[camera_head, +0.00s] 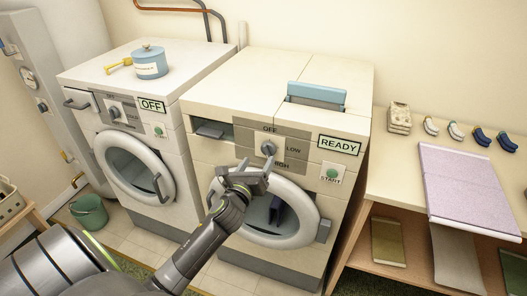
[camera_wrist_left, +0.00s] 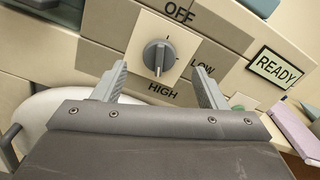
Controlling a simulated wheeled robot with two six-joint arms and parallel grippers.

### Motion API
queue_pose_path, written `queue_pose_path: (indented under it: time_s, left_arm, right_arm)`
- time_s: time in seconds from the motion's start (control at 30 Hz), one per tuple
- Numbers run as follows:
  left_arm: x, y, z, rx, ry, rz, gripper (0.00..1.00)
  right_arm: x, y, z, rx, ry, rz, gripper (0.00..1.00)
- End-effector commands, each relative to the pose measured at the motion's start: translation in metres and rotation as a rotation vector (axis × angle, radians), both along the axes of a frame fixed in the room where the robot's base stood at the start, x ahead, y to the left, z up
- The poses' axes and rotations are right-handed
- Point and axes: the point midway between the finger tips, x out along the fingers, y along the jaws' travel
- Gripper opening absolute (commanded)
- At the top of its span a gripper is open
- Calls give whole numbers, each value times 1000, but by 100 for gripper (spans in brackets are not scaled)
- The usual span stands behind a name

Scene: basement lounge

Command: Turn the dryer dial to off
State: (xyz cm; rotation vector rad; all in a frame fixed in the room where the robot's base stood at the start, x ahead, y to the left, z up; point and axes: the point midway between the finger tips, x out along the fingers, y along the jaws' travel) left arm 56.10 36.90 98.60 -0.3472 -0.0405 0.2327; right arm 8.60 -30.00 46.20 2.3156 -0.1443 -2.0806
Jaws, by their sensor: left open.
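The dryer (camera_head: 292,113) is the cream machine on the right, with a panel marked OFF, LOW and HIGH and a display (camera_head: 339,145) reading READY. Its grey dial (camera_head: 268,149) sits on a pale square plate. In the left wrist view the dial (camera_wrist_left: 157,56) shows between the fingers; its ridge runs roughly up and down, with its lower end towards HIGH. My left gripper (camera_head: 254,170) is open and empty, just below and in front of the dial. The fingers (camera_wrist_left: 160,80) straddle it in the picture; I cannot see contact. My right gripper is not in view.
The dryer's round door (camera_head: 303,234) and green START button (camera_head: 331,173) are close by. The left machine (camera_head: 82,74) bears a blue pot (camera_head: 150,62); its display reads OFF. A wooden table (camera_head: 383,184) with a lilac cloth (camera_head: 465,188) stands at right.

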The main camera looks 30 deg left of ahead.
Motion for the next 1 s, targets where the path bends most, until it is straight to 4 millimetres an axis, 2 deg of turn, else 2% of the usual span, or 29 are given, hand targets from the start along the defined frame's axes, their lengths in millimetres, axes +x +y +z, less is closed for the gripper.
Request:
queue_pose_path:
  time_s: [0.1, 0.3, 0.5, 0.77, 1.0]
  left_arm:
    - [23, 6, 1, 2, 0, 0, 66]
    - [48, 11, 0, 1, 0, 0, 66]
    - [57, 14, 0, 0, 0, 0, 66]
    - [58, 14, 0, 0, 0, 0, 66]
    - [58, 14, 0, 0, 0, 0, 34]
  right_arm:
    - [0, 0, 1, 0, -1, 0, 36]
    - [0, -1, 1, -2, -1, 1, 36]
    - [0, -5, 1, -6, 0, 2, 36]
    - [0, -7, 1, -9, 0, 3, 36]
    - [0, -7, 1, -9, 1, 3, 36]
